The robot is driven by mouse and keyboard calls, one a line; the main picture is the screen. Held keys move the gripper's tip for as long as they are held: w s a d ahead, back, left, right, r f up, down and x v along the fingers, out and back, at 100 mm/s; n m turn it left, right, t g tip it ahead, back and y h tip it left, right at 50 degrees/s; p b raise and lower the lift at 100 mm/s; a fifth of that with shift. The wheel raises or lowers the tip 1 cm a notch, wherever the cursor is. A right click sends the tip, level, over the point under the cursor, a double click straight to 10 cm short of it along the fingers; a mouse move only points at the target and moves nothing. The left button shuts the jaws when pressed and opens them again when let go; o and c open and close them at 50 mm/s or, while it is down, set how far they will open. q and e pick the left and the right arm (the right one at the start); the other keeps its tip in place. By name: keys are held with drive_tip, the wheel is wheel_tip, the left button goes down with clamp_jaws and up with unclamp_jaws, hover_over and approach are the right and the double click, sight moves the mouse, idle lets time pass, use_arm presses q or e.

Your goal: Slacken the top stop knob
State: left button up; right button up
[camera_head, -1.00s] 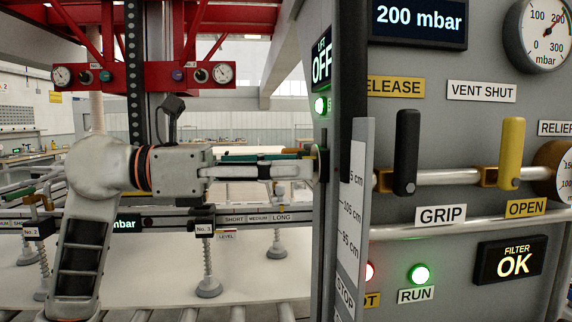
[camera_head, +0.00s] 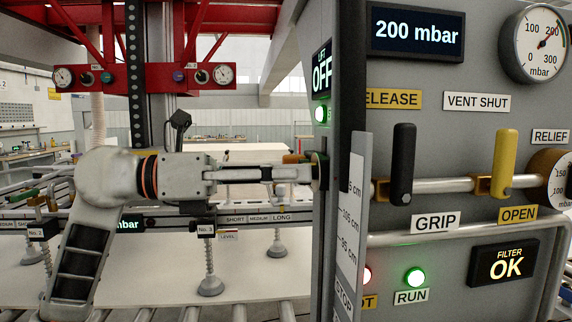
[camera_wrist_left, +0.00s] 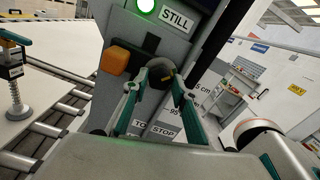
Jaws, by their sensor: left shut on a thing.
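The top stop knob (camera_wrist_left: 158,73) is a dark round knob on the narrow side of the grey cabinet, above a label partly reading STOP (camera_wrist_left: 156,128). My left gripper (camera_wrist_left: 160,82) is shut on this knob in the left wrist view, one finger on each side; the fingers partly hide its rim. In the head view, my left gripper (camera_head: 308,172) reaches in from the left to the cabinet's side edge, where the knob is mostly hidden. A height scale (camera_head: 350,230) in cm runs down the cabinet beside it. My right gripper is not in view.
An orange block (camera_wrist_left: 117,61) sits on the cabinet just left of the knob. The cabinet front carries a black handle (camera_head: 403,165), a yellow handle (camera_head: 503,165) and a pipe rail. Suction cups (camera_head: 210,285) hang over a pale sheet behind my arm.

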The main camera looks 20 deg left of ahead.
use_arm(q)
drive_tip(key=shift+n+p, duration=1.9)
drive_tip(key=shift+n, duration=0.6)
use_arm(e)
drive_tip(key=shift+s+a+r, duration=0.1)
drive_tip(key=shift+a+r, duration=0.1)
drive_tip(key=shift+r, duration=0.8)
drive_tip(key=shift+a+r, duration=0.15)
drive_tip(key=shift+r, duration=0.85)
use_arm(q)
drive_tip(key=o, duration=1.1)
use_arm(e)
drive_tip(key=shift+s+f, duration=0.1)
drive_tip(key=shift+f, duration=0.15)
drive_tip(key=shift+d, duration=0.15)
use_arm(q)
drive_tip(key=v, duration=1.2)
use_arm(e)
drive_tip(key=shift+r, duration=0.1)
